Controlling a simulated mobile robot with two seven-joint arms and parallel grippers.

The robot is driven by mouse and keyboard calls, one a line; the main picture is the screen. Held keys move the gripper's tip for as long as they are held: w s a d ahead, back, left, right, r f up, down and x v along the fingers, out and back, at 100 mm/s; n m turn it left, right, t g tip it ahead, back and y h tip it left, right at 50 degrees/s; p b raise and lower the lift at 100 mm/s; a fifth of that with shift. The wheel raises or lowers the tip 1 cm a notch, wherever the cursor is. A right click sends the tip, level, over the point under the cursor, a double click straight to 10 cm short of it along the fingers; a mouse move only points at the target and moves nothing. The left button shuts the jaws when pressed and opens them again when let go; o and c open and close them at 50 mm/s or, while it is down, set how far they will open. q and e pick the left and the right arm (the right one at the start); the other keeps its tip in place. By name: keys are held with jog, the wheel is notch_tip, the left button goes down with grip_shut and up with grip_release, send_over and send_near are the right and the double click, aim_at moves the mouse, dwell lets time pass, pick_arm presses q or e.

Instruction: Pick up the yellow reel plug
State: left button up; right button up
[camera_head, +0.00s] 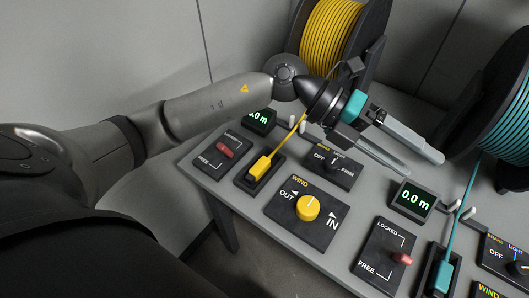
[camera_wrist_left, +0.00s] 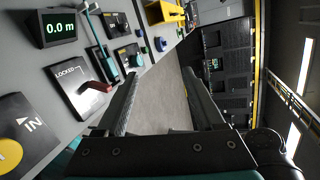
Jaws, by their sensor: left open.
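The yellow reel plug (camera_head: 260,167) sits in a black holder (camera_head: 252,181) near the table's front left edge. A yellow cable runs from it up toward the yellow reel (camera_head: 329,35). My left gripper (camera_head: 420,163) is open and empty, to the right of the plug and apart from it, with its fingers pointing right. In the left wrist view, the open fingers (camera_wrist_left: 160,75) have nothing between them, and the yellow plug does not show. My right gripper is in neither view.
A yellow wind knob (camera_head: 308,207), a red lock lever (camera_head: 225,150) and a tension switch panel stand around the plug's holder. A teal plug (camera_head: 442,277), a second red lever (camera_head: 400,259) and a 0.0 m display (camera_head: 413,197) lie further right. A teal reel (camera_head: 505,105) stands at right.

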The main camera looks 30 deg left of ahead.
pick_arm(q)
jog(key=w+a+f+m+y, duration=0.1)
jog(key=a+f+y, duration=0.4)
jog(key=a+f, duration=0.15)
jog(key=n+y+b, duration=0.2)
jog(key=y, duration=0.8)
send_over(263, 161)
jog(key=shift+g, duration=0.4)
jog(key=f, duration=0.9)
jog(key=shift+w+d+f, duration=0.15)
jog(key=shift+w+f, duration=0.1)
jog(key=shift+w, duration=0.05)
jog(key=shift+f, duration=0.65)
jog(key=f, duration=0.3)
jog(key=f+b, duration=0.1)
jog(key=shift+s+f, duration=0.25)
jog(key=shift+s, duration=0.1)
jog(key=shift+f, duration=0.2)
grip_shut()
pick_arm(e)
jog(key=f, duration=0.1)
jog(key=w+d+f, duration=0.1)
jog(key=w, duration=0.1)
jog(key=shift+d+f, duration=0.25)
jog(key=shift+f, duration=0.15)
